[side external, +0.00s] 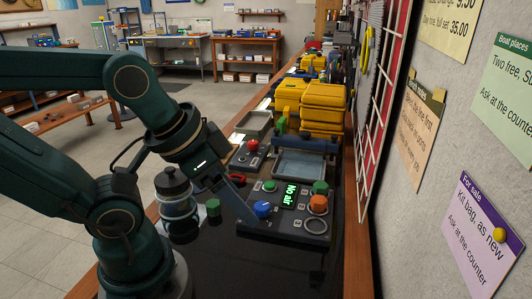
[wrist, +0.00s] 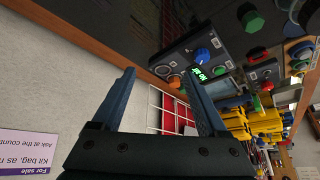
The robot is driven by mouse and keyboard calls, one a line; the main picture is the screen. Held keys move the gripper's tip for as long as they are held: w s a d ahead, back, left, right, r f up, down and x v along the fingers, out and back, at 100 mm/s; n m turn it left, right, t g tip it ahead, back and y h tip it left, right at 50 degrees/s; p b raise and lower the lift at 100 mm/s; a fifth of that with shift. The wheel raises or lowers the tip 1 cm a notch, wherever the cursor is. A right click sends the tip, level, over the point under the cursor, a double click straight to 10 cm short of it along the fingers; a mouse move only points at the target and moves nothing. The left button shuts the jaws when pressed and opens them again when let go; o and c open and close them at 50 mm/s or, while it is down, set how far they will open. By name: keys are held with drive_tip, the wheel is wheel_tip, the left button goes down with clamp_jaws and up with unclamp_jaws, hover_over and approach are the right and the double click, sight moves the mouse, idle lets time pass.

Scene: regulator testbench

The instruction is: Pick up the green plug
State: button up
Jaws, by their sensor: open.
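A small green plug (side external: 213,207) stands on the dark bench top beside the clear bottle (side external: 177,200), left of the control panel (side external: 290,228). A green piece (wrist: 254,22) in the wrist view, at the upper right, looks like the same plug. My gripper (side external: 243,208) points down toward the panel's near left side, to the right of the plug. In the wrist view my gripper (wrist: 163,76) is open, with nothing between its fingers. The plug lies outside the fingers, well to their right there.
The panel carries a blue knob (side external: 263,209), an orange knob (side external: 318,203), more green parts (side external: 320,187) and a lit "No air" display (side external: 290,195). A grey tray (side external: 299,164) and yellow cases (side external: 322,105) stand behind. A wall grid is at right.

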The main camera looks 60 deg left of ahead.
drive_tip(key=m, duration=0.1)
drive_tip(key=m+g, duration=0.2)
drive_tip(key=g, duration=0.3)
hover_over(212, 203)
drive_tip(key=f, duration=0.9)
drive_tip(key=shift+w+d+f, duration=0.15)
drive_tip(key=shift+w+f, duration=0.15)
drive_tip(key=shift+s+f+n+g, duration=0.3)
drive_tip(key=shift+f+n, duration=0.1)
drive_tip(key=shift+f, duration=2.3)
